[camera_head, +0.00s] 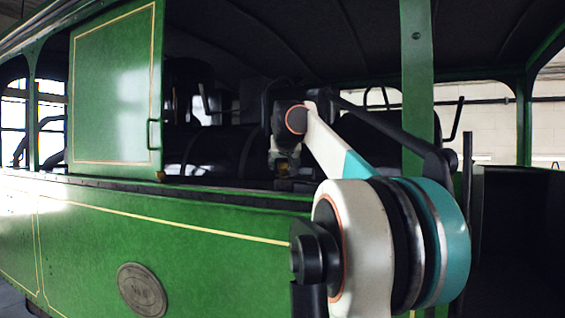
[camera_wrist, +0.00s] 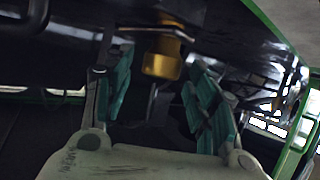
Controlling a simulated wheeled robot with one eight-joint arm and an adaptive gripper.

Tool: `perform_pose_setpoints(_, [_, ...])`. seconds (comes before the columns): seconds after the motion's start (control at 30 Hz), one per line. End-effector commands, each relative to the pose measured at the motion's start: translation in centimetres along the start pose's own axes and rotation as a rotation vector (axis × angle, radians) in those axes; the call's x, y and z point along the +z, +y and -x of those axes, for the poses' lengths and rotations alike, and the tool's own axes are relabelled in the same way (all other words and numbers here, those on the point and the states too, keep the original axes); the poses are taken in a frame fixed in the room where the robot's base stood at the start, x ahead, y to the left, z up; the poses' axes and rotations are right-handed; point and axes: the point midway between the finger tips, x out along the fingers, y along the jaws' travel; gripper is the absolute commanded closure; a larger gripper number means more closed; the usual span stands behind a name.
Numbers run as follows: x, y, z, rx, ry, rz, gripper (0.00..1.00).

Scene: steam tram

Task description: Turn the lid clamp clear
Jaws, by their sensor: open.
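My gripper (camera_wrist: 156,80) is open, its two teal-padded fingers spread apart in the wrist view. A brass-coloured cylindrical fitting (camera_wrist: 162,62) shows beyond and between the fingertips, under a dark surface. A dark narrow piece (camera_wrist: 154,103) hangs just below the brass fitting. I cannot tell for sure which of these is the lid clamp. No finger visibly grips either piece. In the head view my arm reaches into the tram's opening, and its wrist hides most of the gripper and what lies in front of it.
The green side panel (camera_head: 200,232) with its dark ledge runs below the opening. A raised green panel (camera_head: 115,85) stands at left, and a green post (camera_head: 417,70) rises behind my arm. A dark boiler (camera_head: 215,150) fills the inside. A dark curved pipe (camera_wrist: 30,18) shows upper left in the wrist view.

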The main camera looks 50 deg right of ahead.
Motion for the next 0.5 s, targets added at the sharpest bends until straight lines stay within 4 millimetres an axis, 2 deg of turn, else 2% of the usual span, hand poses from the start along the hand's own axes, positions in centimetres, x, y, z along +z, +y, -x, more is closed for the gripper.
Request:
perform_pose_setpoints(0.2, [-0.1,0.0,-2.1,0.000,0.000,-0.001,0.48])
perform_pose_setpoints(0.5, [0.0,0.0,-2.4,-0.001,0.000,-0.001,0.48])
